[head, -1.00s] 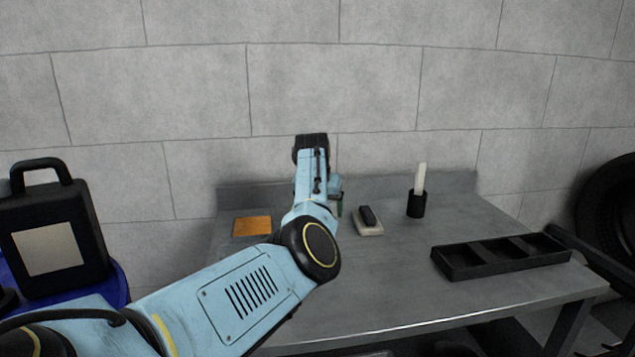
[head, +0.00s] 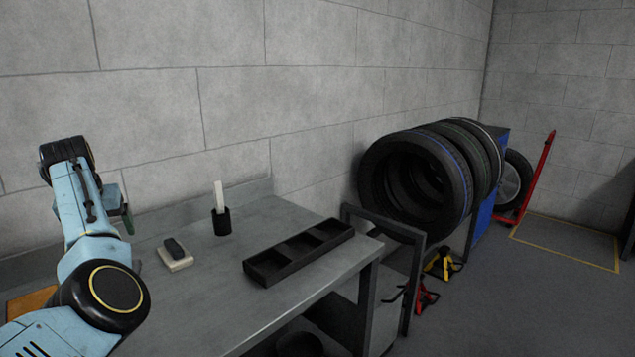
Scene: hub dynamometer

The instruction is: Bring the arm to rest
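My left arm comes in from the lower left of the head view and is raised over the left part of the grey workbench (head: 215,300). Its blue and black links reach up toward the wall. The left gripper (head: 127,219) shows only as a small dark and greenish part behind the wrist, above the bench. Its fingers are mostly hidden, so I cannot tell whether it is open or shut. My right arm and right gripper are out of view.
On the bench are a black three-part tray (head: 298,252), a black cup (head: 221,222) with a white stick, a pale block with a dark piece (head: 175,255), and an orange pad (head: 30,303) partly behind my arm. Tyres (head: 415,185) stand right. Open floor (head: 500,300) lies at the right.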

